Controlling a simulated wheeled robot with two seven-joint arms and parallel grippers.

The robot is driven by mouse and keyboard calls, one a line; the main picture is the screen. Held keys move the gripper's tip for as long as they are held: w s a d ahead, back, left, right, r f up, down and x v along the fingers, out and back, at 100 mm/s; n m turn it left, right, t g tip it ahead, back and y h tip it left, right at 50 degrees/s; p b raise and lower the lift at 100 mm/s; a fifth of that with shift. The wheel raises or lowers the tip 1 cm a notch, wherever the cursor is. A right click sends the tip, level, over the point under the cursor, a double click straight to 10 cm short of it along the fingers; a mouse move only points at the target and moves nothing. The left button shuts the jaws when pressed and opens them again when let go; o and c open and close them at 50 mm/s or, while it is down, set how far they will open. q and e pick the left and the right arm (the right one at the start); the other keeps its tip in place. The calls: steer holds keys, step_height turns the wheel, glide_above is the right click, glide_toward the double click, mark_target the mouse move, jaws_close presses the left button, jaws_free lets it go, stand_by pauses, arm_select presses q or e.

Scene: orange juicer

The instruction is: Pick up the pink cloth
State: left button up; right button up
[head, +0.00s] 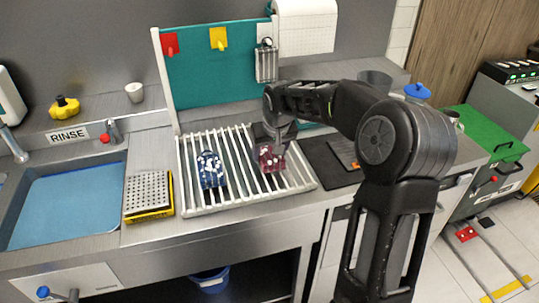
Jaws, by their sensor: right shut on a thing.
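The pink cloth (266,163) is a small dark pink piece with pale spots on the white slatted rack (232,204). My right gripper (271,147) reaches down over it from above and is shut on it. The fingertips are small and partly hidden by the gripper's body. I cannot tell whether the cloth is clear of the slats. A blue cloth with white spots (211,170) lies on the rack to the left, apart from the gripper. My left gripper is not in view.
A teal back panel (215,75) with red and yellow hooks stands behind the rack. A yellow-edged perforated block (149,192) and a sink (60,205) are at the left. A dark mat (322,167) lies right of the rack. A grey cup (375,80) stands behind my right arm.

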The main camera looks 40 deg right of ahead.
mark_target(270, 152)
step_height(270, 152, up, 9)
steer(key=shift+b, duration=0.35)
stand_by(0.3)
